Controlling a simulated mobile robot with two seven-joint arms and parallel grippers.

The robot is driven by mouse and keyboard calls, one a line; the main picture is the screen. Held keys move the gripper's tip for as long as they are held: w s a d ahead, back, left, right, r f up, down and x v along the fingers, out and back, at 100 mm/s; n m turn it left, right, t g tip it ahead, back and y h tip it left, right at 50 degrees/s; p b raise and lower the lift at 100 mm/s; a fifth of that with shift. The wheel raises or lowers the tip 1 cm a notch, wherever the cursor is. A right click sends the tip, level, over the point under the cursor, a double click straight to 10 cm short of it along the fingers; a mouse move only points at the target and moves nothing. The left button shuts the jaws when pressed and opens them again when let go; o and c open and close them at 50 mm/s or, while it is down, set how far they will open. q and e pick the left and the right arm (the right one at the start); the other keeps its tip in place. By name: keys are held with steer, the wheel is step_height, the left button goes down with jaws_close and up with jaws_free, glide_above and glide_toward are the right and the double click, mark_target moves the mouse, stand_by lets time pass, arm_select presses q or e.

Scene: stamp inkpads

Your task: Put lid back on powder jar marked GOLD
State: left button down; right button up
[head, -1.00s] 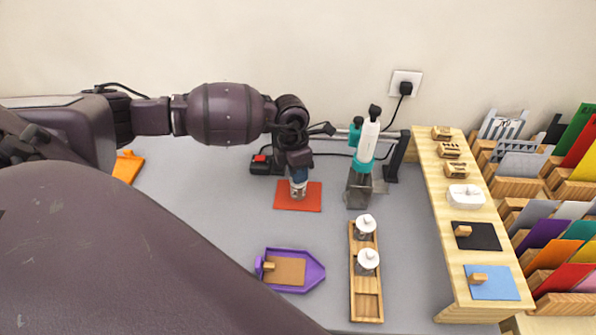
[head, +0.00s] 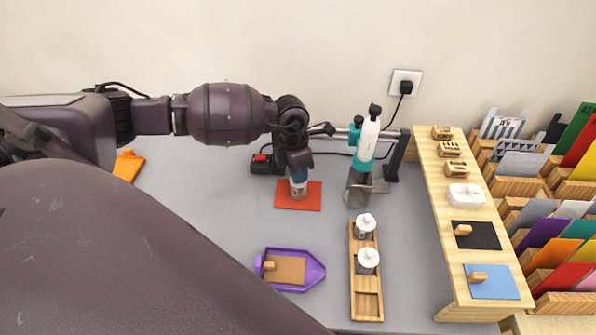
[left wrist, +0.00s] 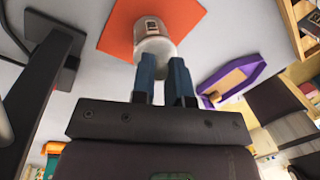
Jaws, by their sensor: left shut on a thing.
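A small jar (left wrist: 152,27) with a label stands on the orange-red mat (head: 312,197); the label is too small to read. A white rounded lid (left wrist: 155,46) sits at the jar's top, between the blue fingers of my left gripper (left wrist: 164,72). In the head view, my left gripper (head: 299,177) points down over the mat and is shut on the lid. I cannot tell whether the lid is fully seated, as the fingers hide part of it. My right gripper is not in view.
Two white-lidded jars (head: 365,226) stand in a wooden tray (head: 367,307). A purple tray (head: 314,272) lies in front. A teal-and-white heat tool (head: 366,142) stands on its holder just right of the mat. A wooden shelf (head: 447,273) borders the right. Grey table between is clear.

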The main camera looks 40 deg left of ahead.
arm_select(q)
steer(key=c, duration=0.6)
jaws_free()
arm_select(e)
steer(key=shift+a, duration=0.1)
arm_select(q)
steer(key=shift+o, duration=0.2)
steer(key=shift+r, duration=0.15)
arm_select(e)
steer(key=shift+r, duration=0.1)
arm_select(q)
steer(key=shift+r+p, duration=1)
steer(key=shift+r, duration=0.65)
steer(key=shift+r+p, duration=0.95)
steer(key=shift+r, duration=0.75)
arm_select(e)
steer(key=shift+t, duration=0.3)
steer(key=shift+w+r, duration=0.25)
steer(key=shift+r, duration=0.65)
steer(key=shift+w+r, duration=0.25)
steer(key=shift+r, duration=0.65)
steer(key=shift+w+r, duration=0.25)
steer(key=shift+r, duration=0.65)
arm_select(q)
jaws_close()
